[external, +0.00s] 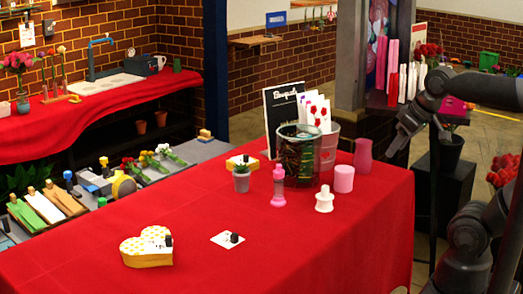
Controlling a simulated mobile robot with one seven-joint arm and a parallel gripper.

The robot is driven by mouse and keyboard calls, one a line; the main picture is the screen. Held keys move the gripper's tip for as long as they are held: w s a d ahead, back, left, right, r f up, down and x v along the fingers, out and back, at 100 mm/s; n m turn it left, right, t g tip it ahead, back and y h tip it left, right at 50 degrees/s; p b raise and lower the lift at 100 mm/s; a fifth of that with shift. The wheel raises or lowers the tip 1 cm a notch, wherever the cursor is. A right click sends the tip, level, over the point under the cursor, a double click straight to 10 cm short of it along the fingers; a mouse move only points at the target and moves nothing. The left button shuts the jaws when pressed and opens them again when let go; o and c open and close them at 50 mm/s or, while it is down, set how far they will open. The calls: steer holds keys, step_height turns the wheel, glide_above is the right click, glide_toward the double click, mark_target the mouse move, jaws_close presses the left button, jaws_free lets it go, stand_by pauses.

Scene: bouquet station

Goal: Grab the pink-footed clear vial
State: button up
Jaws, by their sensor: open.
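The vial (278,187) stands upright on the red-covered table (330,262), near the middle of the picture. My gripper (396,146) is open and empty. It hangs in the air to the right of and higher in the picture than the vial, near the table's back right edge, clearly apart from it.
Around the vial stand a glass jar of stems (297,160), a white bottle-like piece (324,200), a pink cylinder (344,179), a pink vase (363,156) and a small potted plant (241,179). A heart-shaped box (147,250) lies front left. The table's front is mostly clear.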

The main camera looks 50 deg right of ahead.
steer(key=w+a+f+m+t+y, duration=0.1)
steer(key=w+a+f+m+t, duration=0.1)
steer(key=w+a+f+m, duration=0.5)
steer(key=w+a+f+m+t+y, duration=0.1)
steer(key=w+a+f+m+t, duration=0.15)
steer(key=w+a, duration=0.55)
steer(key=w+a+f+m+t+y, duration=0.2)
steer(key=w+a+f+m, duration=0.3)
steer(key=w, duration=0.6)
steer(key=d+r+m+t+h, duration=0.4)
steer(key=r+m, duration=0.3)
steer(key=m, duration=0.5)
steer(key=d+r+m+t+h, duration=0.25)
steer(key=d+r+m, duration=0.4)
steer(key=m, duration=0.55)
steer(key=g, duration=0.1)
glide_toward(275, 179)
steer(key=shift+h, duration=0.45)
steer(key=w, duration=0.1)
steer(key=w+d, duration=0.1)
steer(key=w+f, duration=0.1)
steer(key=w, duration=0.1)
steer(key=shift+w+d, duration=0.1)
steer(key=shift+d, duration=0.3)
steer(key=w, duration=0.2)
steer(key=w+d, duration=0.1)
steer(key=w, duration=0.4)
steer(key=shift+w+d+f, duration=0.1)
steer(key=shift+w+d, duration=0.05)
steer(key=shift+d, duration=0.1)
